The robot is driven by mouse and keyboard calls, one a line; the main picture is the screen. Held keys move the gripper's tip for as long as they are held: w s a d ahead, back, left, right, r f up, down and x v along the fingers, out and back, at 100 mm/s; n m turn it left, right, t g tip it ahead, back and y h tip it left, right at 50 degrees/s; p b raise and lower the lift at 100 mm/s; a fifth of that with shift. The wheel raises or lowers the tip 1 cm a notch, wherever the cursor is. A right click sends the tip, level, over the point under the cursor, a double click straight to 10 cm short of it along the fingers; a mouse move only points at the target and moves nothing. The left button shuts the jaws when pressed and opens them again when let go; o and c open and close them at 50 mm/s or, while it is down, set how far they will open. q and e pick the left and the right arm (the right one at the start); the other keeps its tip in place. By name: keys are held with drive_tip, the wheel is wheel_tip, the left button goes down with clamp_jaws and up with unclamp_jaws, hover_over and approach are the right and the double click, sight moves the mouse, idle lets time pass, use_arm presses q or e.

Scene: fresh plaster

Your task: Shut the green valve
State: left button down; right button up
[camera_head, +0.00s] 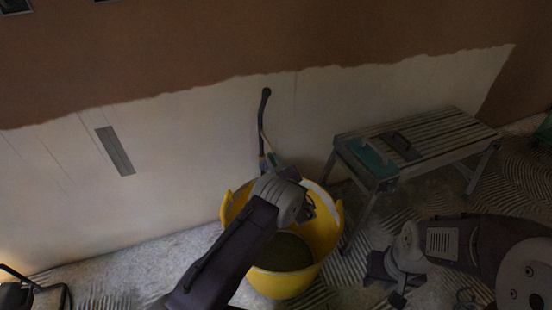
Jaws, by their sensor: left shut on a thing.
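I cannot make out a green valve for certain. My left gripper (307,207) is over the yellow bucket (230,205), near its rim. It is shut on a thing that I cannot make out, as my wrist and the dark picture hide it. A long tool with a dark curved handle (265,97) leans by the wall behind the bucket. A small blue-green part (271,158) shows low on it, beside my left wrist. My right gripper (385,284) is low at the right, apart from the bucket; its jaw opening is unclear.
A slatted bench (440,131) stands right of the bucket, with a green flat tool (371,158) and a dark tool (402,145) on it. The half-plastered wall (190,130) closes off the back. A green thing (545,130) is cut off at the right edge.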

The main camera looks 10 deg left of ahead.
use_arm(q)
drive_tip(key=f+n+b, duration=0.1)
drive_tip(key=n+b, duration=0.2)
drive_tip(key=n, duration=0.1)
drive_tip(key=s+a+f+n+b, duration=0.1)
drive_tip(key=f+n+b, duration=0.1)
drive_tip(key=n, duration=0.3)
drive_tip(key=a+f+n+b, duration=0.1)
drive_tip(key=n+b, duration=0.3)
drive_tip(key=b, duration=0.1)
drive_tip(key=shift+s+a+f+n, duration=0.1)
drive_tip(key=shift+s+f+n, duration=0.1)
drive_tip(key=shift+s+n, duration=0.15)
drive_tip(key=c, duration=1.4)
unclamp_jaws()
